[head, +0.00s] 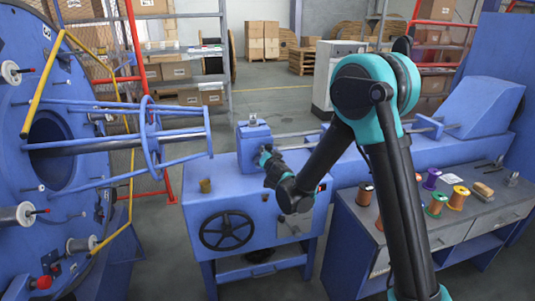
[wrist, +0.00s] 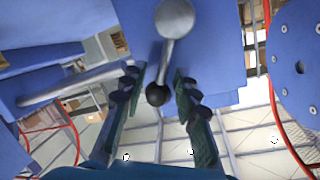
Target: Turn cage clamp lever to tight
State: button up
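The cage clamp lever (wrist: 165,55) is a grey metal arm with a round hub and a dark ball knob (wrist: 157,95). In the wrist view it is mounted on a blue block (wrist: 120,20). My gripper (wrist: 158,92) is open, with its two dark fingers on either side of the knob and a visible gap to each. In the head view my gripper (head: 265,157) is at the front right of the blue clamp block (head: 250,140) on the machine bed. The lever cannot be made out in the head view.
A blue cage with hoops (head: 152,135) and a large blue disc (head: 75,170) stand at the left. A black handwheel (head: 227,230) is on the cabinet front. A bench (head: 450,215) with several wire spools is at the right. A rod (head: 300,147) runs right from the block.

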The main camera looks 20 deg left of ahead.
jog(key=v, duration=1.1)
jog(key=shift+s+d+r, duration=0.15)
jog(key=shift+s+d, duration=0.05)
jog(key=shift+s, duration=0.05)
jog(key=w+d+f+m+g+h, duration=0.15)
jog(key=d+h, duration=0.35)
jog(key=d, duration=1.3)
jog(key=s+d+f+g+h, duration=0.2)
jog(key=d, duration=0.6)
jog(key=s+d+f+g+h, duration=0.1)
jog(key=s+d+f, duration=0.15)
jog(key=d, duration=0.45)
jog(key=s+d+f+n+g, duration=0.1)
jog(key=s+d, duration=0.3)
jog(key=s, duration=0.5)
jog(key=s+d+f+n+g+y, duration=0.1)
jog(key=s+d+f+g, duration=0.3)
jog(key=s, duration=0.5)
jog(key=shift+d+f+n+g, duration=0.25)
jog(key=shift+f+n+g, duration=0.05)
jog(key=shift+n+g, duration=0.05)
